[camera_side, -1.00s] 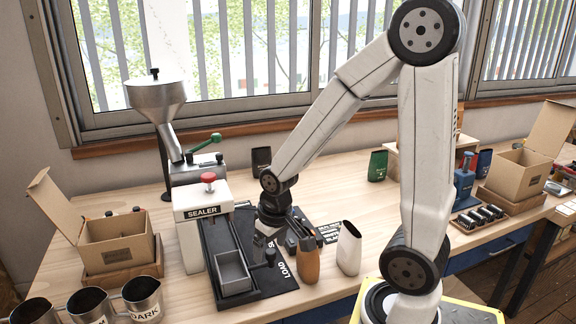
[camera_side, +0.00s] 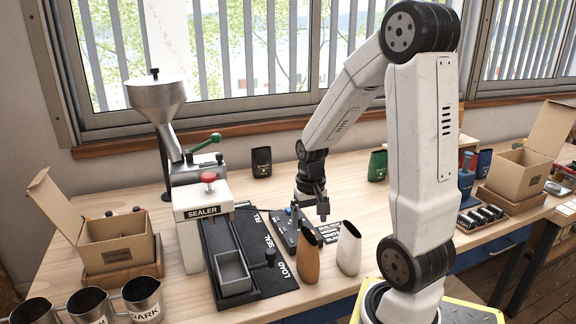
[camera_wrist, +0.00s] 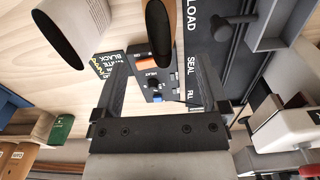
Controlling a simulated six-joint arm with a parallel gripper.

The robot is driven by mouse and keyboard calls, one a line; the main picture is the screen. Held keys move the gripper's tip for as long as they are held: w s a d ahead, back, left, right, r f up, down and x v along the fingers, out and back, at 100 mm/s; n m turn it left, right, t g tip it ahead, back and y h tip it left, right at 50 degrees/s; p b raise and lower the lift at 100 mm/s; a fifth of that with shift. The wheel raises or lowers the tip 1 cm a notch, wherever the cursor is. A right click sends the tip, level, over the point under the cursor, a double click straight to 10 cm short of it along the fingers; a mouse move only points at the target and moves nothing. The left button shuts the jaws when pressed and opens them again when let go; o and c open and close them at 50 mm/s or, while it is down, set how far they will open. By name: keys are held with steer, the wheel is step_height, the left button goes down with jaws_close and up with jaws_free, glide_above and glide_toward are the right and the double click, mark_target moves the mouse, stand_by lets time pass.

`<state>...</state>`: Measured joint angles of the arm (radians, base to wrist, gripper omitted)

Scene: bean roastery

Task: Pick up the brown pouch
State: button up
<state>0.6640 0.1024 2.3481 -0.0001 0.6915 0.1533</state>
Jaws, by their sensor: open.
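The brown pouch (camera_side: 306,259) stands upright, open-topped, on the table to the right of the sealer's black bed. In the wrist view the brown pouch (camera_wrist: 171,22) is at the top centre, its dark mouth facing the camera. My gripper (camera_side: 322,211) is behind and above it in the side view, apart from it. In the wrist view my gripper (camera_wrist: 160,68) has its two fingers spread, nothing held, with a control panel showing between them. A white pouch (camera_side: 349,251) stands close beside the brown one, on its right; it also shows in the wrist view (camera_wrist: 78,12).
The sealer (camera_side: 203,213) with its grey tray (camera_side: 232,272) is left of the pouches. The control panel (camera_side: 285,232) lies behind them. Black (camera_side: 261,161), green (camera_side: 377,165) and navy (camera_side: 484,163) pouches stand farther back. Open cartons stand at left (camera_side: 116,250) and right (camera_side: 518,174).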

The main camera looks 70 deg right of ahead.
mark_target(309, 236)
steer(key=shift+f, duration=1.05)
steer(key=shift+f, duration=0.1)
steer(key=shift+s+a+f, duration=0.1)
steer(key=shift+f, duration=2.4)
jaws_close()
